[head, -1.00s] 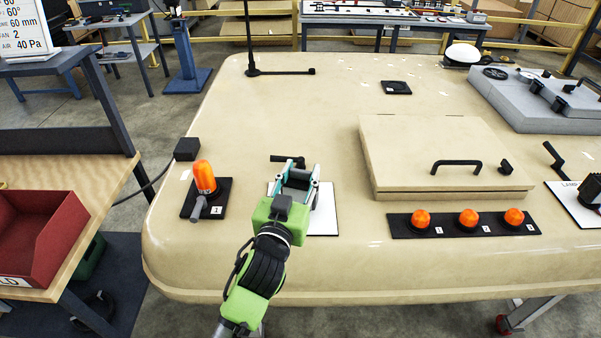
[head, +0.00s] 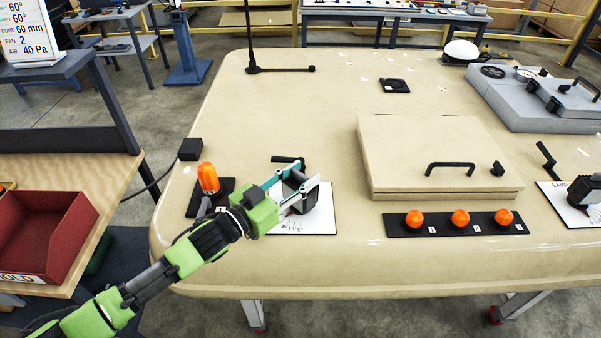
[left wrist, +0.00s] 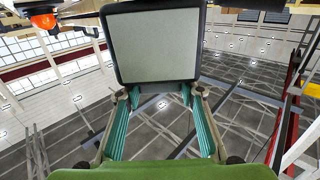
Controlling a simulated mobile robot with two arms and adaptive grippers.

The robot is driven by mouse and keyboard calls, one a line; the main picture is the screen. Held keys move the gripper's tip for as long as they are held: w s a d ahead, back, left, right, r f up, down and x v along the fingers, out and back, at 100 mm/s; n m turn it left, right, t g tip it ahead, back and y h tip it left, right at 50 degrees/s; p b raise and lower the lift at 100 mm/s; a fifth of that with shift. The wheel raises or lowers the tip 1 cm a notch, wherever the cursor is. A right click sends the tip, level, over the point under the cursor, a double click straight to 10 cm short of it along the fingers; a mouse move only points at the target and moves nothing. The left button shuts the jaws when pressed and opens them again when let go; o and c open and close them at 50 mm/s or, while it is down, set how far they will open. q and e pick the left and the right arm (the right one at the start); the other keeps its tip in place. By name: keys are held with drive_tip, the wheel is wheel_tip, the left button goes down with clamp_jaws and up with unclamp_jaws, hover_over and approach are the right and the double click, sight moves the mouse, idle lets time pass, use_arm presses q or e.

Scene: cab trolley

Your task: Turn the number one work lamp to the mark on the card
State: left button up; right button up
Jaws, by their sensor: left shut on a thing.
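A black work lamp (head: 306,199) stands on a white card (head: 322,225) with angle lines and degree figures along its near edge. My left gripper (head: 286,187) reaches in from the left and is shut on the lamp head. In the left wrist view the lamp's pale square face (left wrist: 153,45) in its black frame sits between the teal fingers. The gripper hides part of the card's scale, and I cannot read the lamp's number. A second dark lamp (head: 588,190) stands on a similar card at the right edge. My right gripper is out of view.
An orange beacon (head: 208,178) on a black plate stands close left of my gripper. A black crank handle (head: 289,160) lies behind the lamp. A beige hatch (head: 430,150) and three orange domes (head: 460,217) are to the right. A sign (head: 30,30) shows 60°.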

use_arm(q)
drive_tip(key=shift+w+a+r+m+g+h+b, duration=0.1)
drive_tip(key=shift+m+g+h+b, duration=0.4)
drive_tip(key=shift+m+g+h, duration=0.6)
drive_tip(key=shift+g, duration=0.4)
drive_tip(key=shift+r+m+g+h, duration=0.1)
drive_tip(key=shift+m+g+h, duration=0.3)
drive_tip(key=shift+m+g, duration=0.1)
drive_tip(key=o, duration=1.1)
drive_tip(key=v, duration=1.2)
